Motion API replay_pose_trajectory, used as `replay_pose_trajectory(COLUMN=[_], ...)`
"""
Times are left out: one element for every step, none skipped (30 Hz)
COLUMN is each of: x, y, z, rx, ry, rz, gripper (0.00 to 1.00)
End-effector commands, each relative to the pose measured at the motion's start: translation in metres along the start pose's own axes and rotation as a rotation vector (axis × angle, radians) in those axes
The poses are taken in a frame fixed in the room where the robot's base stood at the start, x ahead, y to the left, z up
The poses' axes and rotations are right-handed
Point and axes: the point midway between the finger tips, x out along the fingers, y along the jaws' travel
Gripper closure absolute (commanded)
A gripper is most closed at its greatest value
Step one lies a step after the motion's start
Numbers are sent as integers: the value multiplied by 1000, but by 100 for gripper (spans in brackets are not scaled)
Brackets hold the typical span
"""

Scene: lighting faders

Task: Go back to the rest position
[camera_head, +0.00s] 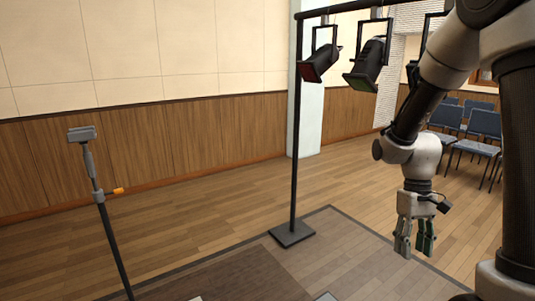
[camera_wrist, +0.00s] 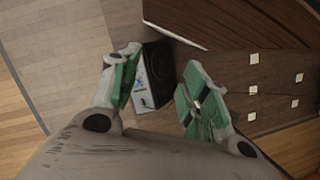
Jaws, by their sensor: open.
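My gripper (camera_head: 414,240) hangs at the right of the head view with its fingers pointing down and apart. It is empty. In the wrist view my gripper (camera_wrist: 160,72) shows two green-and-grey fingers spread wide. A dark box (camera_wrist: 157,65) with a round black part and a pale panel shows beyond the gap between them, not touched as far as I can see. A dark brown wooden surface (camera_wrist: 225,65) with several small white squares lies to the right in the wrist view. I cannot make out any lighting faders.
A black stand (camera_head: 294,150) carries stage lights (camera_head: 366,65) overhead. A thin pole (camera_head: 108,225) with a grey head and orange knob stands at the left. Blue chairs (camera_head: 482,128) are at the far right. Wooden floor (camera_head: 200,225) between pole and stand is clear.

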Motion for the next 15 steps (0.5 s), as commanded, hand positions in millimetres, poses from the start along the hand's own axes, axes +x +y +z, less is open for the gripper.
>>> replay_pose_trajectory(x=[-16,-25,-35,-42,-49,-57,-63,-68,-75,-80,-84,-91,-95,-99,-105], y=[-2,-3,-4,-5,-6,-7,-8,-9,-10,-11,-12,-13,-14,-14,-15], z=[15,24,35,44,52,64,72,80,90,98,105,114,120,126,133], rx=[27,43,63,75,87,98,105,110,112,111,111,110,109,109,108], ry=[33,50,74,91,111,139,160,182,214,240,267,305,335,367,409], rz=[3,4,5,6,7,7,8,9,10,11,13,15,16,18,20], gripper=[55,55,55,55,55,55,55,55,55,55,55,55,55,55,55])
